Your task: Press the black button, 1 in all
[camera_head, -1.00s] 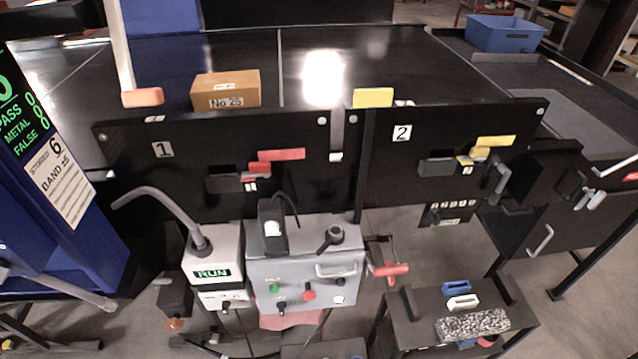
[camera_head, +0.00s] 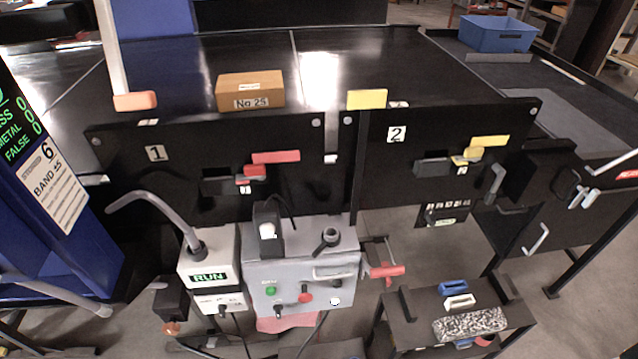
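A grey control box (camera_head: 262,274) stands at lower centre, in front of the conveyor. Its front carries a green button (camera_head: 271,291), a red button (camera_head: 305,299), a small black control (camera_head: 278,311) below the green one, and a white round spot at the right. The small black control may be the black button or a switch; it is too small to tell. A black knob (camera_head: 327,238) stands on the box's top beside a black upright holder. Neither of my grippers can be made out in view.
A cardboard box (camera_head: 250,91) marked No 25 rides on the black conveyor (camera_head: 390,62). A white box (camera_head: 208,268) reading RUN, with a grey curved tube, stands left of the control box. A small bench (camera_head: 405,332) is at lower right. A blue bin (camera_head: 497,36) sits at the back right.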

